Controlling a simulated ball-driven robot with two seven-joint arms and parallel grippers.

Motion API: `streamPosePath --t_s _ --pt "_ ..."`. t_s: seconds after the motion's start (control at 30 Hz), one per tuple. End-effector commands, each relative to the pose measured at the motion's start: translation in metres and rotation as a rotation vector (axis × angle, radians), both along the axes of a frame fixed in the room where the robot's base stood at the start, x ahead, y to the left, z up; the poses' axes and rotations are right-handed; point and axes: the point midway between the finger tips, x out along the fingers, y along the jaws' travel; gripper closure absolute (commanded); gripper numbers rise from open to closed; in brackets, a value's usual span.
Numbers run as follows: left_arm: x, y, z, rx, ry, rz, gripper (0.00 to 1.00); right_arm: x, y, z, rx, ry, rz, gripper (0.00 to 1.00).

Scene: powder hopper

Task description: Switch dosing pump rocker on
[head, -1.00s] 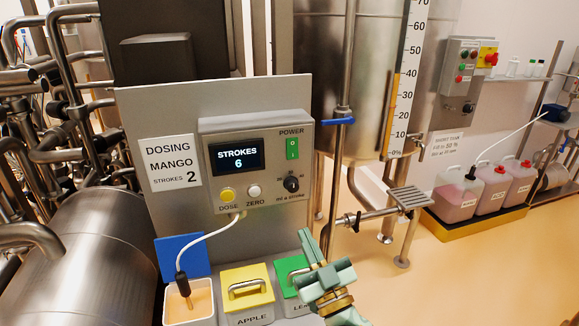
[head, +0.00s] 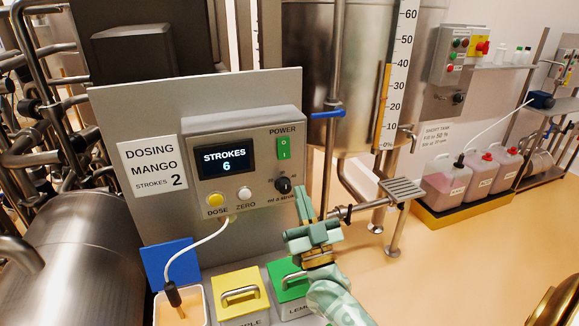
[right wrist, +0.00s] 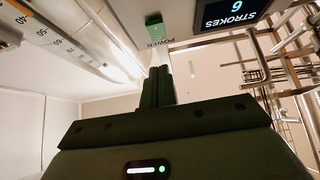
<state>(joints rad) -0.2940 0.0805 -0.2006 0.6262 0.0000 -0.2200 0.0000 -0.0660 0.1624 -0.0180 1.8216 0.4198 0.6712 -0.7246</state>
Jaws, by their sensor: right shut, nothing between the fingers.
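The green power rocker (head: 284,148) is at the upper right of the grey dosing pump box (head: 256,122), under the word POWER. The lit display (head: 227,161) reads STROKES 6. In the right wrist view the rocker (right wrist: 154,28) is beyond my fingertips, with a gap in the picture. My right gripper (head: 302,200) is shut and empty, its fingers pointing up. In the head view it is below and to the right of the rocker, close to the box's lower right corner. Which side of the rocker is pressed is too small to tell. My left gripper is not in view.
A black knob (head: 283,185), a yellow DOSE button (head: 215,200) and a white ZERO button (head: 244,195) sit below the display. Yellow-lidded (head: 240,291) and green-lidded (head: 288,279) containers stand beneath. A blue-handled valve (head: 328,114) and pipe are at the right.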

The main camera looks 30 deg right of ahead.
Motion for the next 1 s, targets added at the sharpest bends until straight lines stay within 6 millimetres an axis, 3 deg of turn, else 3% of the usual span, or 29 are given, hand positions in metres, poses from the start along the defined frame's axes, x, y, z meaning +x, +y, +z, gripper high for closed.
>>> streamPosePath --t_s 0.23,0.47,1.0 --pt "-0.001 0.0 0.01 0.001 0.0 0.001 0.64 0.041 -0.01 0.036 -0.001 -0.003 0.0 1.0" --pt "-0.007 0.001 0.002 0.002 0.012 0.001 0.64 0.071 -0.017 0.028 0.0 0.0 0.0 1.0" --pt "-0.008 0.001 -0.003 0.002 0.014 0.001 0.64 0.079 -0.019 0.025 -0.002 -0.007 0.0 1.0"
